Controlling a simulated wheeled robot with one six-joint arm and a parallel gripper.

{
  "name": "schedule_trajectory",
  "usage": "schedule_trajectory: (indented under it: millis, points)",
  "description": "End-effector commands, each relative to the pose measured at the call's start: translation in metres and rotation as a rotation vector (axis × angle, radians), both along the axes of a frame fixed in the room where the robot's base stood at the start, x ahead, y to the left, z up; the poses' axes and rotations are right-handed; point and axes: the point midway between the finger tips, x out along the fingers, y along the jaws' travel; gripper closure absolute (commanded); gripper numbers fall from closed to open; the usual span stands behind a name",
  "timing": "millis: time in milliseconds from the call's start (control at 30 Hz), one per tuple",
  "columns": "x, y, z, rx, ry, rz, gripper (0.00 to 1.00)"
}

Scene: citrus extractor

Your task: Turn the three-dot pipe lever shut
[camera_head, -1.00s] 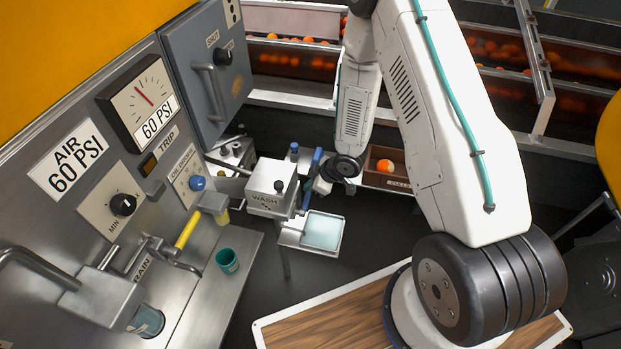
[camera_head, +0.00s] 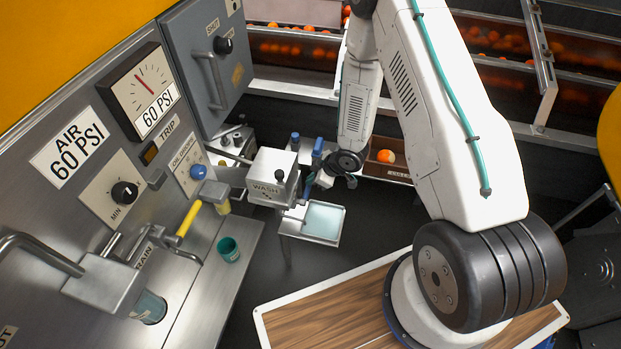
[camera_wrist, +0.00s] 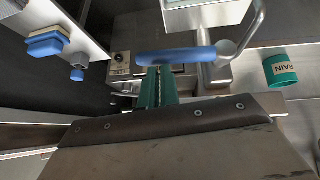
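In the wrist view a blue handle (camera_wrist: 178,55) lies crosswise at the tip of my gripper (camera_wrist: 158,88), whose green fingers show edge-on. Whether they touch or hold the handle I cannot tell. In the head view my gripper (camera_head: 325,177) is small and partly hidden by my wrist. Small dark dots show under the WASH lettering; their number is too small to read. No three-dot mark is readable on the lever.
A tray of pale liquid (camera_head: 323,221) sits below my gripper. A teal cup (camera_head: 229,249) stands on the steel shelf; it shows in the wrist view (camera_wrist: 281,71). A yellow-handled lever (camera_head: 188,219) juts from the panel. A crate with an orange (camera_head: 386,156) is right of my wrist.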

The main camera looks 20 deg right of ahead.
Motion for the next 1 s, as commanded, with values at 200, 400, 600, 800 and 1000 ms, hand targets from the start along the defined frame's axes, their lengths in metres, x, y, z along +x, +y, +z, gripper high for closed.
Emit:
schedule_trajectory:
  millis: [200, 400, 600, 800, 1000]
  points:
    - [-0.003, 0.0, 0.001, -0.006, 0.013, -0.001, 1.0]
    - [0.003, 0.007, 0.036, -0.004, -0.001, 0.004, 1.0]
    - [-0.009, -0.013, 0.079, -0.002, -0.004, 0.002, 1.0]
    - [-0.021, -0.03, 0.109, -0.002, -0.004, 0.003, 1.0]
    - [-0.026, -0.038, 0.122, -0.001, -0.003, 0.004, 1.0]
